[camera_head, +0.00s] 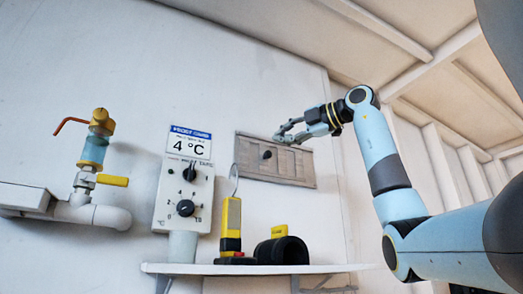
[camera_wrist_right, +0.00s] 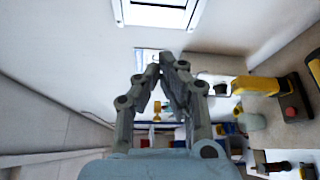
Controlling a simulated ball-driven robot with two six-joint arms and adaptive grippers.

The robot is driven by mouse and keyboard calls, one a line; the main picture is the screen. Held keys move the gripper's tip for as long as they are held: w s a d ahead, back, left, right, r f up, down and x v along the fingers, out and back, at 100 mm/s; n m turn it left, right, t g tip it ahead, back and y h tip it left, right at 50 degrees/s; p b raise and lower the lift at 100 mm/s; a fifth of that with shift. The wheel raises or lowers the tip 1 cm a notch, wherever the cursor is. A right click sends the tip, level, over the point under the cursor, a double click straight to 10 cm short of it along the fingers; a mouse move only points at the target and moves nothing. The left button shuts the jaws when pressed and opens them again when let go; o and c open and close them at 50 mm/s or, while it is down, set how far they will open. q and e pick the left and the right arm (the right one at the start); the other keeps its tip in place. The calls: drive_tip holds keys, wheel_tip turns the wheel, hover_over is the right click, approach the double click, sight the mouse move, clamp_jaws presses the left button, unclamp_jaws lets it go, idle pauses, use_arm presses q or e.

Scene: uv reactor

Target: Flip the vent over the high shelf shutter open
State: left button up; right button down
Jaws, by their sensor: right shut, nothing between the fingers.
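The vent shutter (camera_head: 290,172) is a grey, slatted rectangular panel on the white wall above the shelf. It looks flat against the wall, with a small dark knob (camera_head: 267,154) on its left part. My right gripper (camera_head: 280,136) is shut and empty at the panel's upper edge, above and slightly right of the knob. I cannot tell whether it touches the panel. In the right wrist view the fingers (camera_wrist_right: 162,62) come together at their tips with nothing between them. The shutter is not clearly recognisable there. My left gripper is not in view.
A 4 °C control box (camera_head: 184,196) and a pipe with a yellow valve handle (camera_head: 112,180) are left.

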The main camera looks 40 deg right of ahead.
sight(269, 154)
drive_tip(key=w+a+p, duration=0.2)
drive_tip(key=w+p, duration=0.2)
drive_tip(key=w, duration=0.7)
drive_tip(key=shift+s+d+p, duration=0.3)
drive_tip(key=shift+s+d, duration=0.1)
drive_tip(key=shift+d, duration=0.95)
drive_tip(key=shift+s+d+p, duration=0.35)
drive_tip(key=shift+s+d, duration=0.1)
drive_tip(key=shift+d, duration=0.85)
drive_tip(key=shift+s+d+p, duration=0.3)
drive_tip(key=shift+s+d, duration=0.1)
drive_tip(key=shift+d, duration=0.95)
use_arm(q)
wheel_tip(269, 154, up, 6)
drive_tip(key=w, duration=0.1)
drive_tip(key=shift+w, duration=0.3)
use_arm(e)
drive_tip(key=shift+a, duration=0.15)
